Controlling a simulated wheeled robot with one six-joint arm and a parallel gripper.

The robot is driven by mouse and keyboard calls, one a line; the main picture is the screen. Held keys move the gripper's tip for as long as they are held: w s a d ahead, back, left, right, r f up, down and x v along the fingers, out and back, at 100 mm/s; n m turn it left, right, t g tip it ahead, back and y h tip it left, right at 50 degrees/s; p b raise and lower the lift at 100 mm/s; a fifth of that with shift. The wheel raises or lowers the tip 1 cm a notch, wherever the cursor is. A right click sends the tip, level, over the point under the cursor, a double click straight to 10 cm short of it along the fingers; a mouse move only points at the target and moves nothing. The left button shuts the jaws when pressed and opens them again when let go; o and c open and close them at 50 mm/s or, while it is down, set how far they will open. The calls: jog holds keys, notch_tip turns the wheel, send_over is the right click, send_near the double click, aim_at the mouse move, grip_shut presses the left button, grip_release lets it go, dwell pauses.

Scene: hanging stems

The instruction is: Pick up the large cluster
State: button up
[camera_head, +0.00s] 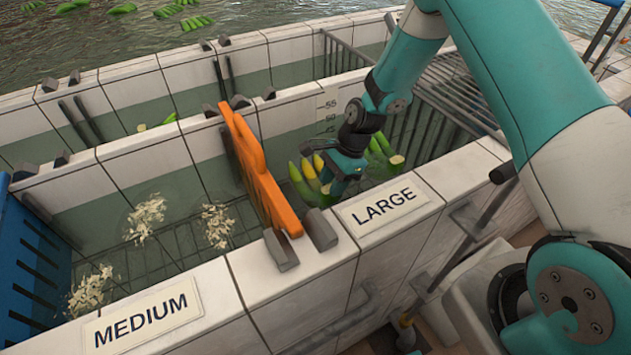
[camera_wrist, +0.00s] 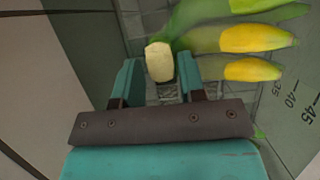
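A large banana cluster (camera_head: 310,178), green with yellow patches, is in the compartment labelled LARGE. More green fruit (camera_head: 388,150) shows just right of my gripper in the head view; whether it is the same cluster I cannot tell. My gripper (camera_head: 338,188) is low in this compartment at the cluster and hides its middle. The fingers stand apart and a firm hold is not visible. The bananas spread to the upper right.
An orange divider (camera_head: 258,172) stands left of my gripper, towards the MEDIUM compartment, where pale scraps (camera_head: 147,217) float. The tiled wall with the LARGE sign (camera_head: 384,206) is in front. A metal grating (camera_head: 455,90) lies right. A blue crate (camera_head: 30,265) is far left.

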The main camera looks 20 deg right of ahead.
jog(key=shift+x, duration=0.8)
jog(key=c, duration=0.6)
jog(key=shift+r, duration=0.1)
grip_shut()
